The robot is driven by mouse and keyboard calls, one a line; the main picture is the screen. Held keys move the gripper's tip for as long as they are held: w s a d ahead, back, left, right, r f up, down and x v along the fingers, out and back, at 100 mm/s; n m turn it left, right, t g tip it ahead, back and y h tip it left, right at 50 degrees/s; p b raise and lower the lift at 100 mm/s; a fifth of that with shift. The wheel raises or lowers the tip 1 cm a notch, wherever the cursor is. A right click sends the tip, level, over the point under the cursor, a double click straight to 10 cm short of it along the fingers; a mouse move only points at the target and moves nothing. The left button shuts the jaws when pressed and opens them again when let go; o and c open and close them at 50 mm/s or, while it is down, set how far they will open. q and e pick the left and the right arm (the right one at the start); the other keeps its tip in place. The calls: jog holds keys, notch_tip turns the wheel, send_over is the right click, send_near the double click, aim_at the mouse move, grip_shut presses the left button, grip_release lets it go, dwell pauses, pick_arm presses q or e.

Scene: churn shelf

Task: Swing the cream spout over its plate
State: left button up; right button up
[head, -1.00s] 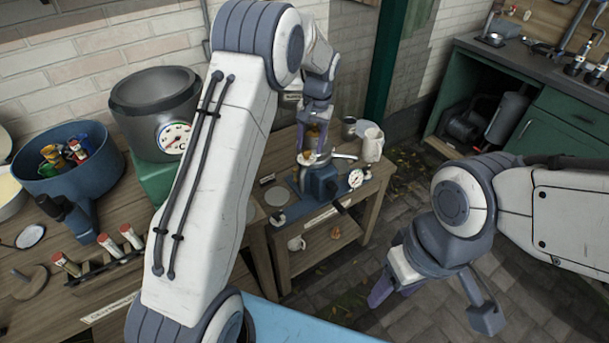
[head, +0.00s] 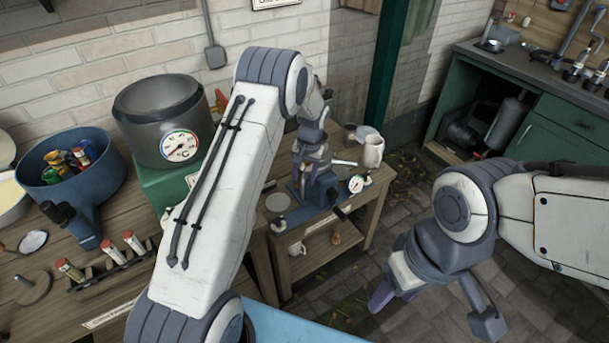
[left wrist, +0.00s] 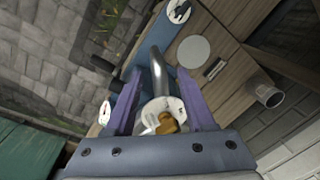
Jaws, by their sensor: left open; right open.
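The separator with a blue base (head: 296,191) stands on the small wooden table. My left gripper (head: 310,190) is lowered over its top and hides much of it. In the left wrist view my left gripper (left wrist: 162,100) is open, its two purple fingers either side of the white top with a brass-coloured piece (left wrist: 167,124). A bent metal spout (left wrist: 158,72) sticks out past the fingertips; contact cannot be told. A flat grey round plate (left wrist: 193,52) lies to the right of the spout's tip. The plate also shows in the head view (head: 277,202). My right gripper (head: 430,306) is open and empty over the floor.
A metal cup (left wrist: 265,94) shows in the left wrist view. A grey pot with a dial (head: 160,125) and a blue bowl (head: 70,172) are on the left bench.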

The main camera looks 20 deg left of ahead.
pick_arm(q)
grip_shut()
dwell(1.4)
